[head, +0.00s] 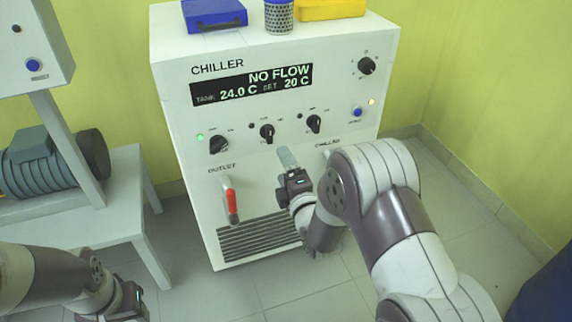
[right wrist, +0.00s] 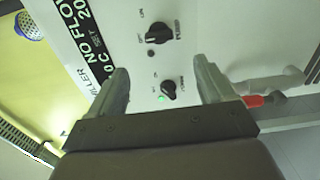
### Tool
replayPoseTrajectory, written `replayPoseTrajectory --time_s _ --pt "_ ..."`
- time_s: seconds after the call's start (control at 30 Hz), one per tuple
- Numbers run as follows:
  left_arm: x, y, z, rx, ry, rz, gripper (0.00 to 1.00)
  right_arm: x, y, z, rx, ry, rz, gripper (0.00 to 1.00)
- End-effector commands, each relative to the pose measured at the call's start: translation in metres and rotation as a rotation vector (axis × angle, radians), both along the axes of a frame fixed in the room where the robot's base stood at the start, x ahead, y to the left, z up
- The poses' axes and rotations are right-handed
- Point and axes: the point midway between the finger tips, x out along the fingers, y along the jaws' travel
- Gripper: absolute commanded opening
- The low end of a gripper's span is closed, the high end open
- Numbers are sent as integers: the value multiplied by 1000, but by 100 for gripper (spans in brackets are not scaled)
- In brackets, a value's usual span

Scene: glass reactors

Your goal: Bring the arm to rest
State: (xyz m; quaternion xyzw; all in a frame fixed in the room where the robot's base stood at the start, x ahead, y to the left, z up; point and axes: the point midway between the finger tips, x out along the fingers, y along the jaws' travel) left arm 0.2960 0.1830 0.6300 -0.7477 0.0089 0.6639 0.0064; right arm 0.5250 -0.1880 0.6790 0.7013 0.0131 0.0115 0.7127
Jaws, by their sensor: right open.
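My right gripper (head: 287,160) is in front of the chiller's (head: 180,130) front panel, below the row of black knobs. In the right wrist view its two fingers (right wrist: 163,80) are apart with nothing between them; a black knob (right wrist: 168,88) shows beyond the gap, apart from the fingers. My right forearm hides the lower right of the chiller. My left gripper (head: 125,303) is at the bottom left edge, partly cut off, and its fingers cannot be made out. The chiller display (head: 252,84) reads NO FLOW, tank 24.0 C, set 20 C.
A red-handled outlet valve (head: 231,201) hangs on the chiller's lower left, handle pointing down. A blue box (head: 214,14), a mesh cup (head: 278,16) and a yellow box (head: 330,9) stand on top. A white bench (head: 125,215) with a motor (head: 50,165) is at left.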

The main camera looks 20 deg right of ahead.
Motion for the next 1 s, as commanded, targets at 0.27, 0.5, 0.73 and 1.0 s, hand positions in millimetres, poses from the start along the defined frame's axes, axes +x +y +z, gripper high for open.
replayPoseTrajectory --time_s 0.27,0.5,0.73,1.0 --pt "0 0 1 0 0 0 43 -6 0 0 0 -1 0 81" --pt "0 0 1 0 0 0 43 -6 0 0 2 0 -1 81" --pt "0 0 1 0 0 0 43 -32 -4 -78 463 432 -119 81" --pt "0 0 1 0 0 0 43 -169 -3 -108 1115 1078 -854 81"
